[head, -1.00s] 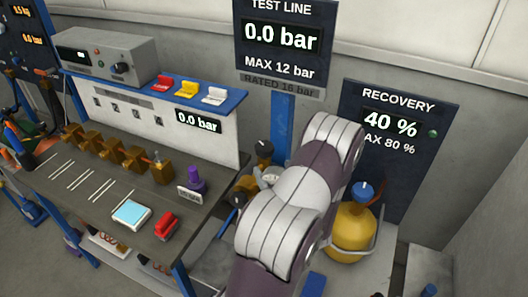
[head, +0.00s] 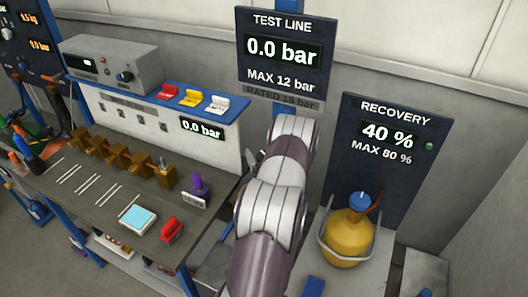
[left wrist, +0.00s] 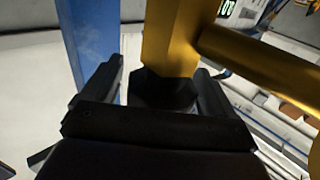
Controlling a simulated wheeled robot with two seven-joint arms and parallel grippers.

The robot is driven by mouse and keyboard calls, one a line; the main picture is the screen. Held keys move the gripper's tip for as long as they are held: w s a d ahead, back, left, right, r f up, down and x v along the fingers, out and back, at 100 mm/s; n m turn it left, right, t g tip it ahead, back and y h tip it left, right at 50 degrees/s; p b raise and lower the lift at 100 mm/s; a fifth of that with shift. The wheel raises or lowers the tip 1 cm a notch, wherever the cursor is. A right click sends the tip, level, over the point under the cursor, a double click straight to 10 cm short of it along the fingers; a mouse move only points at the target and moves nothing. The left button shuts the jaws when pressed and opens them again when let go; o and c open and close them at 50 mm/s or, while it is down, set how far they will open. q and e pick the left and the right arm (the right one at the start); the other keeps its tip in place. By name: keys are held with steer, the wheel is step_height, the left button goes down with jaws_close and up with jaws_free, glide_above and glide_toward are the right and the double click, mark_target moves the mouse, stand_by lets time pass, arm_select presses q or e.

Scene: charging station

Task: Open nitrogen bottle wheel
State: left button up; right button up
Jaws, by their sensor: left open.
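In the head view my left arm reaches up the middle of the picture, and its links hide the nitrogen bottle, its wheel and my left gripper. In the left wrist view my left gripper (left wrist: 160,70) is open. An upright brass-yellow part (left wrist: 172,40) stands between and beyond its fingers, with a dark faceted piece (left wrist: 163,88) at its lower end. I cannot tell whether the fingers touch it. A thick brass-yellow bar (left wrist: 265,65) runs from it to the right. I cannot make out the wheel itself. My right gripper is not in view.
A blue post (left wrist: 92,40) stands close on the left in the wrist view. In the head view, the workbench (head: 95,205) is left of my arm, the test line panel (head: 281,55) behind it, and the yellow recovery cylinder (head: 347,238) and recovery panel (head: 388,170) to the right.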

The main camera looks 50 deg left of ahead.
arm_select(q)
steer(key=c, duration=1)
steer(key=shift+o, duration=0.2)
steer(key=shift+s+f+n+g+y+b, duration=0.1)
steer(key=shift+f+n+g+y+b, duration=0.05)
steer(key=shift+n+g+b, duration=0.55)
steer(key=shift+f+n+g+y+b, duration=0.15)
steer(key=shift+n+g+b, duration=0.25)
steer(key=shift+g+b, duration=0.5)
steer(key=n+g+b, duration=0.1)
steer(key=g, duration=0.1)
steer(key=n+g+b, duration=0.1)
steer(key=g, duration=0.1)
steer(key=shift+s+r+n, duration=0.1)
steer(key=shift+s+n, duration=0.1)
steer(key=shift+n, duration=0.1)
steer(key=shift+s+r+n+g+b, duration=0.15)
steer(key=shift+n+g+b, duration=0.45)
steer(key=shift+g, duration=0.5)
steer(key=o, duration=1)
steer(key=shift+c, duration=0.2)
